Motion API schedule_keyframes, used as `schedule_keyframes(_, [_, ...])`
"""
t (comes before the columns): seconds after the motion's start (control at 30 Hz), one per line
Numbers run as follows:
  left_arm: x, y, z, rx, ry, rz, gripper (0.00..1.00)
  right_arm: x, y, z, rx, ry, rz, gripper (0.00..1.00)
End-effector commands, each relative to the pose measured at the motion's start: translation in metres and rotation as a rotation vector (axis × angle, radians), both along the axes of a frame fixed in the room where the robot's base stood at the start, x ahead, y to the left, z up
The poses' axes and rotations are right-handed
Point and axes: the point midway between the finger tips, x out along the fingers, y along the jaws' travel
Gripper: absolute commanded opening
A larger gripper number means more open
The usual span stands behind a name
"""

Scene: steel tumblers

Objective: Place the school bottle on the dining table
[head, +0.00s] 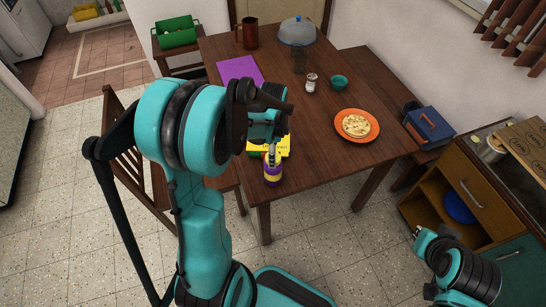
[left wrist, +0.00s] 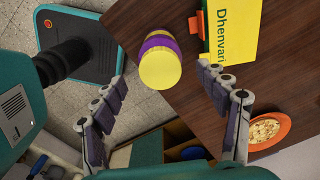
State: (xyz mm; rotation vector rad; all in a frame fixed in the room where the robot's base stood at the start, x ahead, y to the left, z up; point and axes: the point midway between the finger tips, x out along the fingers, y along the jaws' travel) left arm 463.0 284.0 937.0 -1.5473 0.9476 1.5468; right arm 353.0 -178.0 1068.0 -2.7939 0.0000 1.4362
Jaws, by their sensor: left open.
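The school bottle, purple and yellow (head: 272,172), is at the front left corner of the brown dining table (head: 320,145) in the head view. It appears upright and on the tabletop. In the left wrist view its yellow end and purple band (left wrist: 160,62) show beyond the fingers, near the table edge. My left gripper (left wrist: 168,100) is open with nothing between its fingers, and the bottle is apart from them. In the head view my left wrist hides part of the table behind the bottle. My right gripper (head: 418,232) is at the lower right, its fingers too small to read.
A yellow and green box (head: 283,148) lies just behind the bottle. An orange plate with food (head: 370,136), a teal bowl (head: 339,82), a shaker (head: 311,83) and a purple mat (head: 240,70) are on the table. A wooden cabinet (head: 470,185) stands at the right.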

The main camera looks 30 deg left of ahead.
Motion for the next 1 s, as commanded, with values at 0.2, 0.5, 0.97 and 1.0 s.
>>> schedule_keyframes(0.2, [0.0,0.0,0.036,0.0,0.0,0.0,0.74,0.0,0.0,0.012,0.0,0.0,0.0,0.0])
schedule_keyframes(0.5, [-0.016,-0.022,0.076,0.011,-0.099,0.169,0.74,0.0,0.0,0.013,0.0,0.0,0.0,0.0])
schedule_keyframes(0.97, [-0.096,-0.095,0.142,-0.225,-0.495,0.898,0.74,0.0,0.0,0.013,0.0,0.0,0.0,0.0])
schedule_keyframes(1.0, [-0.1,-0.098,0.142,-0.253,-0.513,0.939,0.74,0.0,0.0,0.013,0.0,0.0,0.0,0.0])
